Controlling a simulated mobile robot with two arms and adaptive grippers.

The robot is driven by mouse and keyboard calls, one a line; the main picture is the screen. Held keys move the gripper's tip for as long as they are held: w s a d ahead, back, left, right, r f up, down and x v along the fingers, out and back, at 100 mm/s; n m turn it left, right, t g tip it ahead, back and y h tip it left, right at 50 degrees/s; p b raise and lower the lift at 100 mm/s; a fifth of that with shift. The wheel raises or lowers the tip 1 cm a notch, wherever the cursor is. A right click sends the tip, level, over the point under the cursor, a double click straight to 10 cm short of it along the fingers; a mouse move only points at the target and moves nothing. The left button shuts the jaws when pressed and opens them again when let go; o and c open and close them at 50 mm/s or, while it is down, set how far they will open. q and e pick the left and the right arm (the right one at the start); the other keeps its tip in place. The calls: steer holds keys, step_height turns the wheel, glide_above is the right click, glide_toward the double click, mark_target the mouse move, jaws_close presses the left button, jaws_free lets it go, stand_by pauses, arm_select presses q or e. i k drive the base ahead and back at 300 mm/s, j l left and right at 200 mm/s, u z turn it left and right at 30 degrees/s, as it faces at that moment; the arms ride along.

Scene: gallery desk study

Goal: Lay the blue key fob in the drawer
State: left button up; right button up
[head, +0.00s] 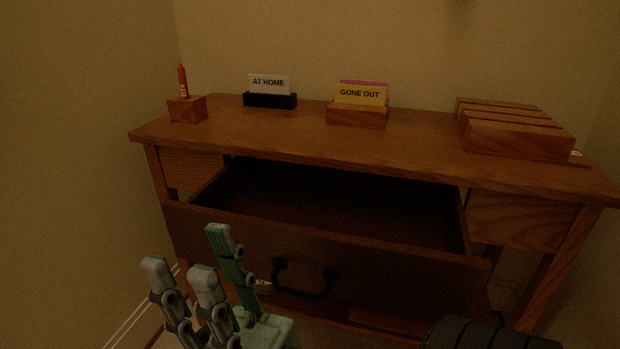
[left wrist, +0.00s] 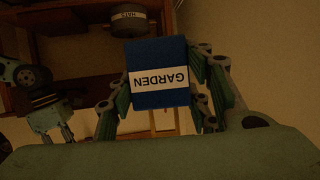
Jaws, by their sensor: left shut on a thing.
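The drawer (head: 330,240) of the wooden desk is pulled open, and the part of its inside that shows looks bare and dark. My right gripper (head: 192,268) is in front of the drawer's left part, fingers up and spread, with nothing seen between them. The blue key fob (left wrist: 158,98), a flat blue piece with a white GARDEN label upside down in the left wrist view, is held between the fingers of my left gripper (left wrist: 165,105). I cannot make out my left gripper in the head view.
On the desk top (head: 290,140) stand a pen block (head: 187,109), an AT HOME card holder (head: 270,101), a GONE OUT card holder (head: 357,116) and a slotted wooden rack (head: 515,135). A dark handle (head: 305,290) juts from the drawer front. A dark labelled cylinder (left wrist: 130,20) shows beyond the fob.

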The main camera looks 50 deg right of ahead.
mark_target(358, 231)
steer(key=i+j+z, duration=0.1)
steer(key=z, duration=0.35)
steer(key=i+j+z, duration=0.1)
steer(key=j+z, duration=0.2)
steer(key=z, duration=0.15)
steer(key=j+z, duration=0.25)
steer(key=z, duration=0.2)
steer(key=j+z, duration=0.25)
steer(key=z, duration=0.2)
